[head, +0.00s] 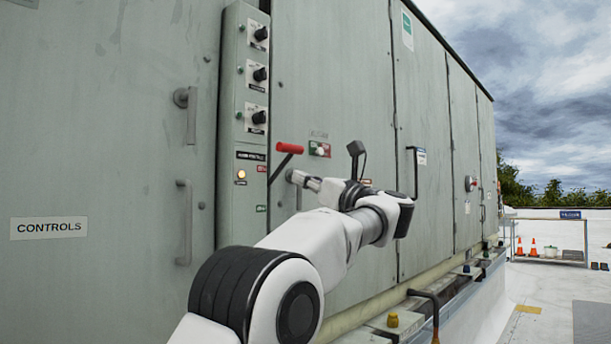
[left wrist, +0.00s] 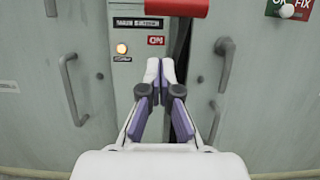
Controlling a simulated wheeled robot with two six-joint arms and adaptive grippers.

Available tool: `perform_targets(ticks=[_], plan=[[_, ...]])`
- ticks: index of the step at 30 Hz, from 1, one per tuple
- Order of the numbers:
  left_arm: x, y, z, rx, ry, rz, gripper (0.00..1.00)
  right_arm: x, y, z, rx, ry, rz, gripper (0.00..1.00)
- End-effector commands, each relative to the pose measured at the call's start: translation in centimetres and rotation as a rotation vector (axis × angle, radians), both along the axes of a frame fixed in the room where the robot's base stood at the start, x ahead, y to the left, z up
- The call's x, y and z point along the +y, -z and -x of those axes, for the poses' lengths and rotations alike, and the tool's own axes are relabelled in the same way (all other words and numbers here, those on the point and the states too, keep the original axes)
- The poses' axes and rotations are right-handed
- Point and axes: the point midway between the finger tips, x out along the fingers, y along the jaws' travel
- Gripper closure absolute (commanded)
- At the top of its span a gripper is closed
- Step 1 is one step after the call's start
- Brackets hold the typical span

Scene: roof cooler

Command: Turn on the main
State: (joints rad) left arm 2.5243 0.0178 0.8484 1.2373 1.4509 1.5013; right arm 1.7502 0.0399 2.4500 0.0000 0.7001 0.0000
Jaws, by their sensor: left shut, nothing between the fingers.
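The main switch is a lever with a red grip (head: 288,148) on a dark arm, at the edge of the narrow control panel (head: 229,140). The grip stands at the upper end of the arm. In the left wrist view the red grip (left wrist: 180,8) is at the top edge, with the dark arm running down behind my fingers. A red ON label (left wrist: 156,40) is beside the arm. My left gripper (head: 290,176) is shut and empty, just below the red grip. In the left wrist view its fingertips (left wrist: 160,68) are together; contact with the lever cannot be told.
An amber lamp (head: 241,174) is lit on the panel, with three black knobs (head: 259,74) above. A red and green plate (head: 319,149) is right of the lever. Door handles (head: 186,222) stick out nearby.

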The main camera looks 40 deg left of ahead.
Motion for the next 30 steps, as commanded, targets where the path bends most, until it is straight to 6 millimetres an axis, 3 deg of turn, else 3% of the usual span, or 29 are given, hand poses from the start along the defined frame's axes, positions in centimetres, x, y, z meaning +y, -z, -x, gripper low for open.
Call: perform_targets(ticks=[1,3,12,19,30], plan=[[0.1,-2.2,0.0,0.000,0.001,0.041,1.00,0.0,-2.6,0.0,0.000,0.000,0.000,0.24],[0.3,-3.1,-0.1,0.006,0.001,0.103,1.00,0.0,-4.0,0.0,0.000,0.000,0.000,0.24],[1.5,-5.5,-0.2,0.025,-0.001,0.273,1.00,0.0,-8.0,0.0,0.000,0.000,0.000,0.24],[2.2,-6.3,-0.2,0.023,-0.001,0.269,1.00,0.0,-9.2,0.0,0.000,0.000,0.000,0.24],[2.3,-6.4,-0.2,0.021,-0.001,0.268,1.00,0.0,-9.3,0.0,0.000,0.000,0.000,0.24]])
